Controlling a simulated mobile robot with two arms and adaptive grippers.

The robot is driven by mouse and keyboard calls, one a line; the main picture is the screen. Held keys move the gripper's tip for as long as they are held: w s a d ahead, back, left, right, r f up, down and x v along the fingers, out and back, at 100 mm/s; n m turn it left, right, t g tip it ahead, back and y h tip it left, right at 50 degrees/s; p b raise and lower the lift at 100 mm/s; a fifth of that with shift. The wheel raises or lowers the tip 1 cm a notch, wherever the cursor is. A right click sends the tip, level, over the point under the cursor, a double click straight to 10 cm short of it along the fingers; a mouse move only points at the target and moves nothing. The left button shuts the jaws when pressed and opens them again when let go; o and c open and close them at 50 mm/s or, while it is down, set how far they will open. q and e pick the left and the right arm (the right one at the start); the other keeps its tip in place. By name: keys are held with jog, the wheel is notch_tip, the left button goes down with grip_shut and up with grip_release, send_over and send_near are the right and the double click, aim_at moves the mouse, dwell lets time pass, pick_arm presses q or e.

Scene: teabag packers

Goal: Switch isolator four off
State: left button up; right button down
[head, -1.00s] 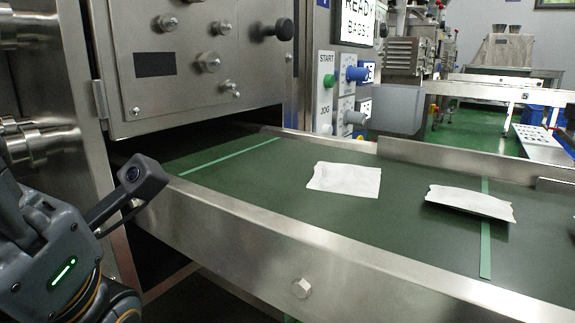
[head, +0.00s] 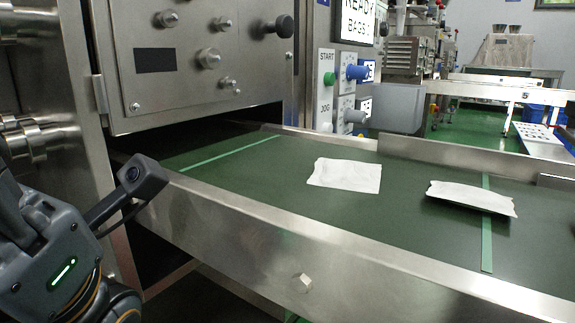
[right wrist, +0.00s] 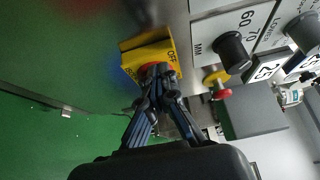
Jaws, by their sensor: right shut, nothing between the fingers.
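In the right wrist view a yellow isolator plate (right wrist: 135,58) with "OFF" lettering is fixed to a grey metal panel. Its red knob (right wrist: 152,70) is mostly hidden behind my fingers. My right gripper (right wrist: 157,74) is shut with nothing between its fingers, and its tips are at the knob. I cannot tell whether they touch it or how the knob is turned. No isolator number is readable. The head view shows part of my left arm at the lower left, but not its gripper.
Beside the isolator are black dials (right wrist: 232,50) and a small yellow-and-red button (right wrist: 217,83). A grey box (right wrist: 252,112) juts out nearby. In the head view a green conveyor belt (head: 270,180) carries white packets (head: 345,175) behind a metal side rail (head: 240,220).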

jog(key=shift+d+f, duration=0.1)
jog(key=shift+f, duration=0.05)
jog(key=shift+f+b, duration=0.3)
jog(key=shift+f, duration=0.95)
jog(key=shift+r, duration=0.15)
jog(key=s+d, duration=0.2)
jog(key=d, duration=0.1)
jog(key=s+d, duration=0.1)
jog(key=s, duration=0.1)
jog(key=shift+d+f, duration=0.25)
dwell(0.4)
